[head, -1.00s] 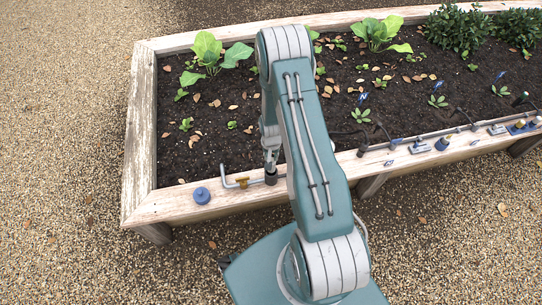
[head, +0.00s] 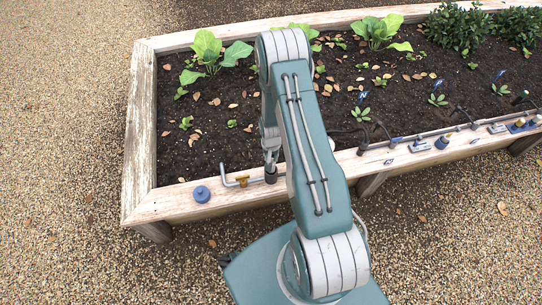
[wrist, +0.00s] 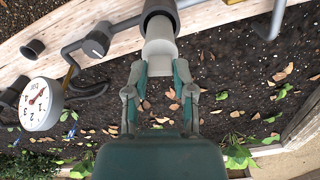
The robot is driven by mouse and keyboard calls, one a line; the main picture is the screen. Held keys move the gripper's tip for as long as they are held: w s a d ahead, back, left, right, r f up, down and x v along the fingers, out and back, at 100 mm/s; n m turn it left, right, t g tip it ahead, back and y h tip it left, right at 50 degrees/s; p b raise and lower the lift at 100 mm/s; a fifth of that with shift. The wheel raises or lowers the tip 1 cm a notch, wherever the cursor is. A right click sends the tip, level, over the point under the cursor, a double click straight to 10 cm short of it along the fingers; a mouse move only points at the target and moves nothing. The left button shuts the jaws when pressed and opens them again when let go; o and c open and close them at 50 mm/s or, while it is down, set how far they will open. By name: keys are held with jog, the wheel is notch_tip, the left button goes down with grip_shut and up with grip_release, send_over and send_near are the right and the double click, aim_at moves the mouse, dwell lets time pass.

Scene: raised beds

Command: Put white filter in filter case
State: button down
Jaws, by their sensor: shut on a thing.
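In the wrist view, my gripper (wrist: 160,70) is shut on the white filter (wrist: 160,48), a pale cylinder held between the fingertips. The filter is lined up with the dark grey filter case (wrist: 160,6) at the top of the picture. The filter's far end overlaps the case's round mouth and seems to be inside it; how deep I cannot tell. In the head view, the case (head: 271,176) stands at the bed's front rim beside a pipe, with my gripper (head: 271,158) directly above it. My arm hides part of that area.
A blue round cap (head: 201,195) lies on the wooden rim (head: 165,205), left of the case. A bent grey pipe with a brass valve (head: 242,181) runs beside the case. A white dial gauge (wrist: 40,104) shows at left in the wrist view. Seedlings and leaves dot the soil.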

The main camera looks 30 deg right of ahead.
jog(key=shift+f, duration=3.65)
jog(key=shift+c, duration=1.9)
grip_release()
jog(key=o, duration=0.4)
jog(key=shift+r, duration=3.5)
